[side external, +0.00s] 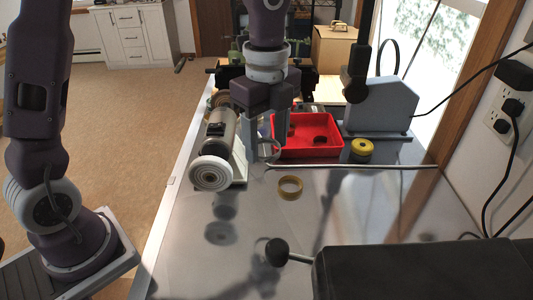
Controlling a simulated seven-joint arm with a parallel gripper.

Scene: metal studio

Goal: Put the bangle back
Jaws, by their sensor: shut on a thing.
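My gripper (266,149) points down above the metal bench, left of the red tray (330,153). Its fingers are shut on a pale grey ring, likely the bangle (271,154), small in view and partly hidden by the fingers. A brass-coloured ring (290,187) lies on the bench just in front of the gripper, apart from it. A small dark round thing lies in the red tray.
A grey motor-like machine with a white round disc (210,173) stands close left of my gripper. A yellow roll (362,147) and a grey press (382,108) stand to the right. A dark block with a ball-ended lever (278,252) is in front.

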